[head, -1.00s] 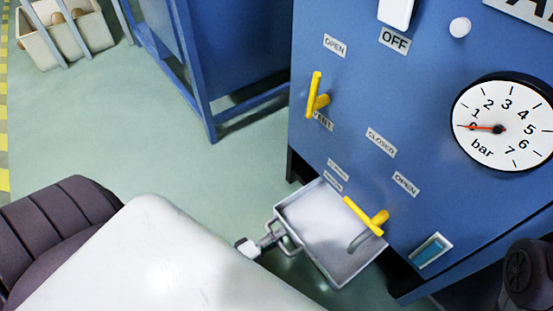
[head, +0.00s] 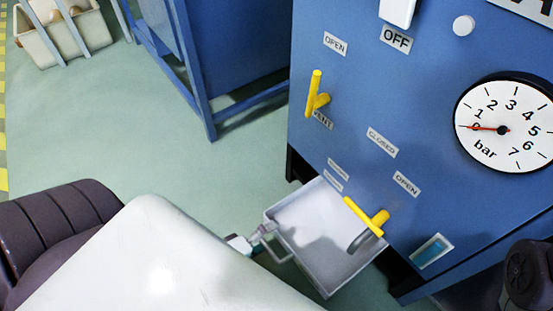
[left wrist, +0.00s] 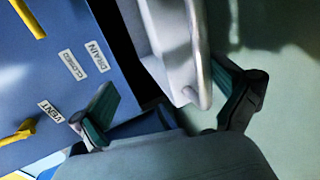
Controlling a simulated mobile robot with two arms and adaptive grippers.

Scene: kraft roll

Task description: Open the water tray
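The water tray (head: 300,215) is a shallow grey metal tray low on the blue cabinet. It stands well out of its opening, with a bar handle (head: 280,252) on its outer end. My left gripper (head: 262,238) is at that end, just beside the handle. In the left wrist view the gripper (left wrist: 170,108) is open, its two dark fingers wide apart. The tray handle (left wrist: 196,70) lies between them, and neither finger appears to press on it. My white arm hides much of the gripper in the head view. My right gripper is not in view.
A yellow lever (head: 365,216) sticks out from the blue cabinet (head: 420,90) above the tray. Another yellow lever (head: 315,93) is higher up. A pressure gauge (head: 502,123) reads near zero. Green floor (head: 130,130) left of the tray is clear; a crate (head: 65,40) stands far left.

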